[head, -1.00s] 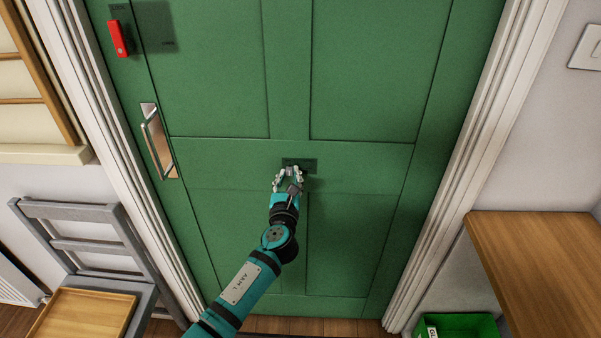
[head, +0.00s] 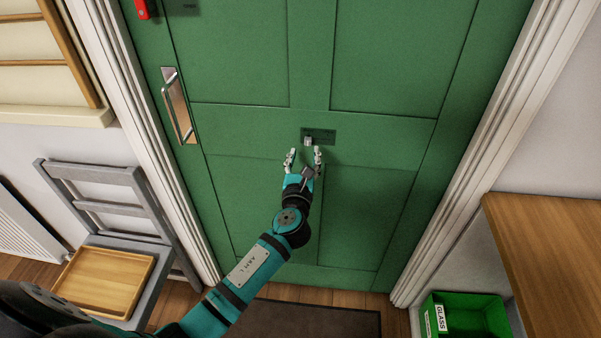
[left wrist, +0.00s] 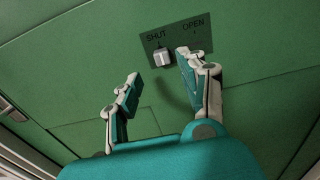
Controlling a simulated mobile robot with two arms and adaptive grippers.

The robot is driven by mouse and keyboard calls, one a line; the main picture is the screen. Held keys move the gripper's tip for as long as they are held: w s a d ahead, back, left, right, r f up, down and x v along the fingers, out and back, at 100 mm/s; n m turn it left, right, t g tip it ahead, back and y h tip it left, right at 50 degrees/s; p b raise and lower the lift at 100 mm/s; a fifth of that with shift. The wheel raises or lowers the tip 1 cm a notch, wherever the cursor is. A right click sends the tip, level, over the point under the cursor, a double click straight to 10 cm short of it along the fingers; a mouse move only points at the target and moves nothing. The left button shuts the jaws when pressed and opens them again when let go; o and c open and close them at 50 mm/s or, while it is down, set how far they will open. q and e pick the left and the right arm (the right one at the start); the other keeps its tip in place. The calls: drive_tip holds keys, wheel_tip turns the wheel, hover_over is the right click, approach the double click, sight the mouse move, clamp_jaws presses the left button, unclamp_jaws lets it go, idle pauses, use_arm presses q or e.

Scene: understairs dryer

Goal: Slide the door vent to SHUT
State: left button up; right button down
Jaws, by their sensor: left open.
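The door vent is a small dark plate (head: 325,134) on the green door, with a light square knob (head: 308,141) on its left part. In the left wrist view, the plate (left wrist: 203,35) reads SHUT at left and OPEN at right. The knob (left wrist: 162,58) sits below the word SHUT. My left gripper (head: 304,154) is open and empty just below the plate, its fingers apart on either side of the knob's line. In the left wrist view, the fingers (left wrist: 157,66) appear clear of the knob. My right gripper is not in view.
A metal pull handle (head: 179,107) and a red fitting (head: 142,9) are at the door's left. A grey chair (head: 110,200) with a wooden tray (head: 105,281) stands left. A wooden top (head: 560,260) and green GLASS bin (head: 485,312) are at right.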

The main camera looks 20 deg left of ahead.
use_arm(q)
drive_tip(key=v, duration=0.8)
drive_tip(key=s+f+n+g+h, duration=0.1)
drive_tip(key=s+f+n+g, duration=0.3)
drive_tip(key=f, duration=0.8)
drive_tip(key=s+f+n+g+h, duration=0.15)
drive_tip(key=s+f+n, duration=0.4)
drive_tip(key=f, duration=0.75)
drive_tip(key=s+f+n+g+h, duration=0.1)
drive_tip(key=s+f+n+g, duration=0.3)
drive_tip(key=f, duration=0.8)
drive_tip(key=s+f+n+g, duration=0.2)
drive_tip(key=s+f+n, duration=0.3)
drive_tip(key=s, duration=0.6)
drive_tip(key=s+a+f+n+g+h, duration=0.1)
drive_tip(key=s+f+n, duration=0.5)
drive_tip(key=s, duration=0.6)
drive_tip(key=s+f+n+g, duration=0.4)
drive_tip(key=s+f+n, duration=0.2)
drive_tip(key=s, duration=0.5)
drive_tip(key=shift+s+a+f, duration=0.15)
drive_tip(key=shift+a, duration=0.15)
